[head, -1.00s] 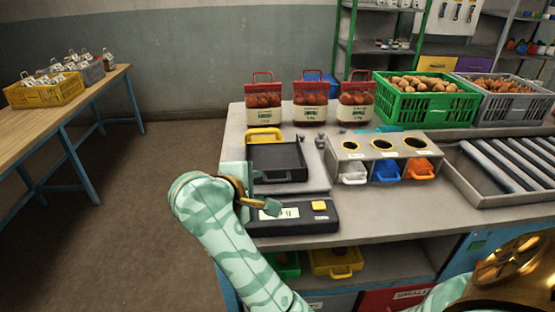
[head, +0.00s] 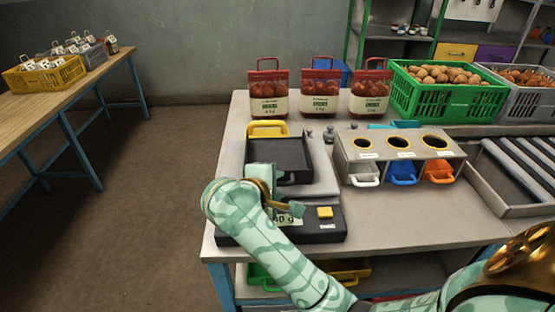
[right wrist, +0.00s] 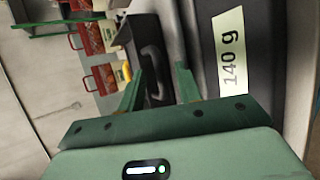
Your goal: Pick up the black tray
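The black tray (head: 279,152) sits flat on the silver plate of the scale (head: 318,180). Its handle points toward me and is partly hidden by my right gripper (head: 274,182) in the head view. In the right wrist view, the tray (right wrist: 140,28) lies ahead with its handle (right wrist: 155,72) between the two fingers of my right gripper (right wrist: 158,86). The fingers are open with gaps beside the handle; I cannot tell whether they touch it. My left gripper is not in view.
The scale's black front has a yellow button (head: 325,212) and a 140 g label display (right wrist: 230,50). A yellow tray (head: 268,129) is behind. Red-topped sacks (head: 320,92) stand at the back. A dispenser rack (head: 400,146) is to the right.

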